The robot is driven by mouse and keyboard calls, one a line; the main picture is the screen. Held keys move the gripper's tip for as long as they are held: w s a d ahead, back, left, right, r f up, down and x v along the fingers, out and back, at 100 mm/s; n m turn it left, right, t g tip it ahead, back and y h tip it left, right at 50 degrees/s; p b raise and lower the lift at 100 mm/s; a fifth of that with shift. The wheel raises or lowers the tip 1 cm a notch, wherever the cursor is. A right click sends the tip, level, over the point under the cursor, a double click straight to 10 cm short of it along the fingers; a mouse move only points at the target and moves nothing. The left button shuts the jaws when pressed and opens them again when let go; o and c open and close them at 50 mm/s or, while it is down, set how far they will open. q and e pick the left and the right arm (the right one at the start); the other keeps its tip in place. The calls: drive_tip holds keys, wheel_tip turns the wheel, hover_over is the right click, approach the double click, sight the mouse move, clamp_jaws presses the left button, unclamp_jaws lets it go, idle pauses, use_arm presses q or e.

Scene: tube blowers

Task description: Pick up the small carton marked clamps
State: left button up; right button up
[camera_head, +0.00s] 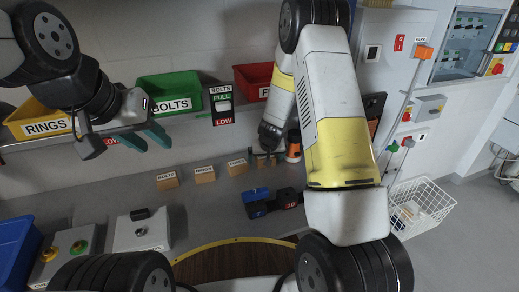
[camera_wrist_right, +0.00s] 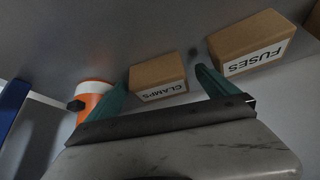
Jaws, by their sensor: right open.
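The small brown carton marked clamps (camera_wrist_right: 158,76) sits on the grey worktop in the right wrist view, its white label upside down. My right gripper (camera_wrist_right: 162,80) is open, with one green finger on each side of the carton; I cannot tell whether they touch it. In the head view the right gripper (camera_head: 266,154) reaches down at the end of the row of cartons and partly hides the clamps carton. My left gripper (camera_head: 143,138) is open and empty, in front of the shelf bins.
The fuses carton (camera_wrist_right: 252,46) is close beside the right finger. An orange and white bottle (camera_wrist_right: 92,97) stands beside the left finger. More cartons (camera_head: 205,174) line the worktop. A blue and black item (camera_head: 257,202) lies in front; a wire basket (camera_head: 420,208) is at the right.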

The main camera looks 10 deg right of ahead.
drive_tip(key=c, duration=1.6)
drive_tip(key=shift+s+r, duration=0.1)
drive_tip(key=shift+r, duration=0.05)
